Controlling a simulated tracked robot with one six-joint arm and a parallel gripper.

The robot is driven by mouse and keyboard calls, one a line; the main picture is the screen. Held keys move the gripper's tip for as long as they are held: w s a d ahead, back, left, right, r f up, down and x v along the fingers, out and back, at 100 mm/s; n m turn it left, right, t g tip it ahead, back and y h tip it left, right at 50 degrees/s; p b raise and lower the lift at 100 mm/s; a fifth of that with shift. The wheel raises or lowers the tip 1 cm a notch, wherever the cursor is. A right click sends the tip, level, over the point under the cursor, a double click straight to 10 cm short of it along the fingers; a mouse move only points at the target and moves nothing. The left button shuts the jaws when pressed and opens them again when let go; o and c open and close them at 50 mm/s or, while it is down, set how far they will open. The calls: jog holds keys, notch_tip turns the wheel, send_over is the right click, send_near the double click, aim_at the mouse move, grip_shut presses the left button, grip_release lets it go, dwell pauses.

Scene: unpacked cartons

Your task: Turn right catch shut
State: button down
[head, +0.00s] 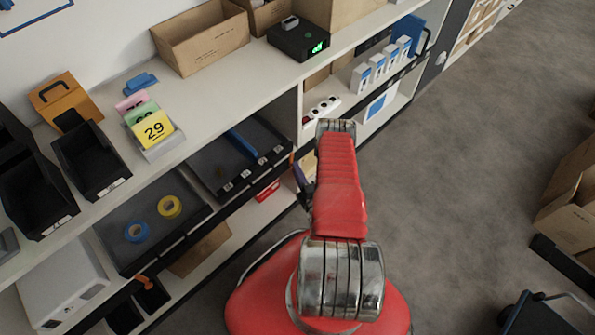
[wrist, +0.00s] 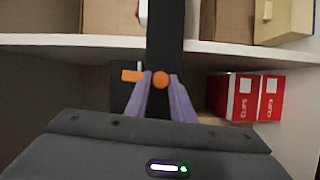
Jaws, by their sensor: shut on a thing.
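The right catch (wrist: 132,75) is orange, mounted on a dark upright post. In the wrist view its flat end sticks out level to the left, and a round orange part (wrist: 161,80) shows between my fingertips. My gripper (wrist: 160,84) has two purple fingers closed on the catch, the left finger covering part of it. In the head view the right catch (head: 292,158) is a small orange spot beside my red arm, at the shelf's front. My gripper (head: 299,176) is mostly hidden there behind the arm.
Another orange catch (head: 145,282) is at the lower left of the shelving. Dark trays with blue and yellow tape rolls (head: 169,206) lie below the counter. Red clip boxes (wrist: 233,97) stand right of the post. The grey floor (head: 450,190) to the right is open.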

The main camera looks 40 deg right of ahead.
jog(key=shift+a+f+n+t, duration=0.2)
jog(key=shift+n+t, duration=0.1)
jog(key=shift+n, duration=0.3)
jog(key=c, duration=1.9)
grip_release()
jog(key=shift+c, duration=0.2)
jog(key=o, duration=0.4)
jog(key=shift+d, duration=0.1)
jog(key=v, duration=1.4)
